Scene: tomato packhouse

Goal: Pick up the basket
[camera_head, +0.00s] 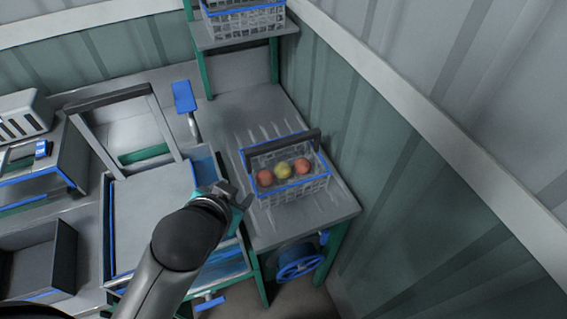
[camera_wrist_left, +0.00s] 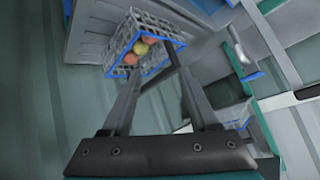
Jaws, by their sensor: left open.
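The basket (camera_head: 297,188) is a pale wire basket with a blue rim and a dark handle (camera_head: 283,145). It stands upright on a grey table and holds two red tomatoes (camera_head: 264,178) and a yellow one (camera_head: 283,171). My left gripper (camera_head: 238,197) is open, just left of the basket and apart from it in the head view. In the left wrist view the basket (camera_wrist_left: 121,45) shows ahead, beyond the open fingers (camera_wrist_left: 155,82), with nothing held. My right gripper is not in view.
The grey table (camera_head: 335,205) carries the basket. A shelf behind holds another blue-rimmed basket (camera_head: 245,20). A corrugated wall (camera_head: 395,165) closes the right side. A blue handwheel (camera_head: 300,268) sits below the table. A grey flat-topped unit (camera_head: 150,215) stands left of it.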

